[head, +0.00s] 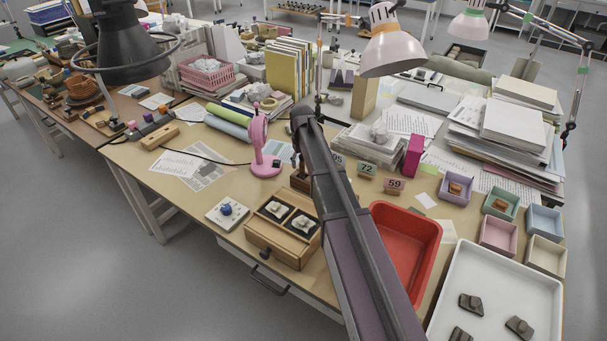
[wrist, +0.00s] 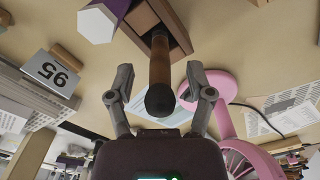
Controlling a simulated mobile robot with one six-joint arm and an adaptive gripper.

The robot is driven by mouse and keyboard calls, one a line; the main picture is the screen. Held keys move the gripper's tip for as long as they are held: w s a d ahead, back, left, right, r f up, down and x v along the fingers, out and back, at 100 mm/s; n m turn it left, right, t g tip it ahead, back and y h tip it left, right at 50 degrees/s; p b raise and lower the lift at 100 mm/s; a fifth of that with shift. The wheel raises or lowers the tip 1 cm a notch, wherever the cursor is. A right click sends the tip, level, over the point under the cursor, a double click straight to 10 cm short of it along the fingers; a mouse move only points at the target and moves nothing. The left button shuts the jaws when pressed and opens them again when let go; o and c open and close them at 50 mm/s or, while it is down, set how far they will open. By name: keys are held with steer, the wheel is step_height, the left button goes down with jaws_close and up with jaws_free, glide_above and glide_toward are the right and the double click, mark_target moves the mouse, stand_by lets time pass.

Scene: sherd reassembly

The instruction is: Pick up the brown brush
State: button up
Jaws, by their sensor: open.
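In the wrist view, the brown brush (wrist: 160,62) shows as a round brown handle with a dark rounded end. Its other end goes into a wooden holder (wrist: 180,38), where it is hidden. My gripper (wrist: 160,76) is open, with one finger on each side of the handle. Gaps show between both fingers and the handle. In the head view, my arm covers the gripper and most of the area around it; part of the brown holder (head: 299,181) shows beside the arm, and I cannot make out the brush there.
A pink fan (head: 264,150) stands close by, left of the holder; it also shows in the wrist view (wrist: 240,155). Number cards (head: 366,169) stand to the right. A wooden box (head: 283,240), a red tray (head: 428,233) and a white tray (head: 543,300) lie nearer.

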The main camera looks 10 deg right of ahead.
stand_by(0.4)
jaws_close()
steer(key=shift+r, duration=0.2)
step_height(320, 180, up, 10)
steer(key=p, duration=1)
steer(key=shift+f, duration=0.2)
stand_by(0.6)
